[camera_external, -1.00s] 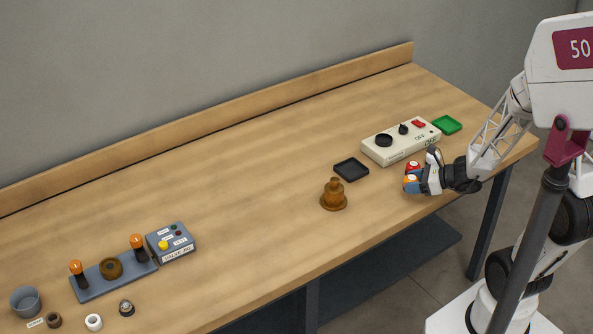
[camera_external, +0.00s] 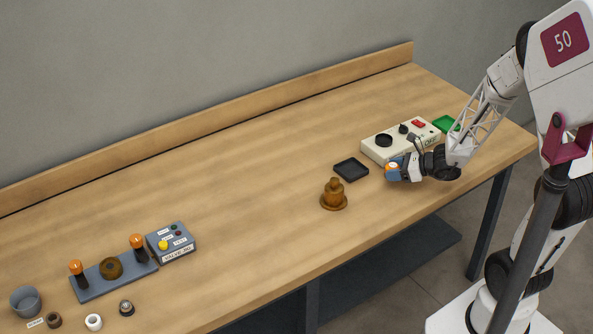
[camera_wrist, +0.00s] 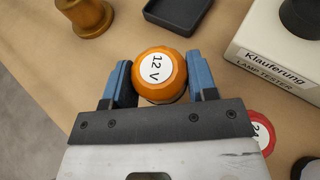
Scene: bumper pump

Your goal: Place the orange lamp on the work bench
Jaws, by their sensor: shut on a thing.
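The orange lamp (camera_wrist: 160,75), a faceted cap with a white 12 V label, sits between the two blue fingers of my gripper (camera_wrist: 161,84) in the wrist view. My gripper (camera_external: 394,172) is shut on it.
The white lamp tester (camera_external: 378,153) is just behind my gripper. A black tray (camera_external: 351,170) and a brass bell-shaped piece (camera_external: 334,195) are to the left. A red lamp (camera_wrist: 263,132) labelled 24 is partly hidden by my gripper.

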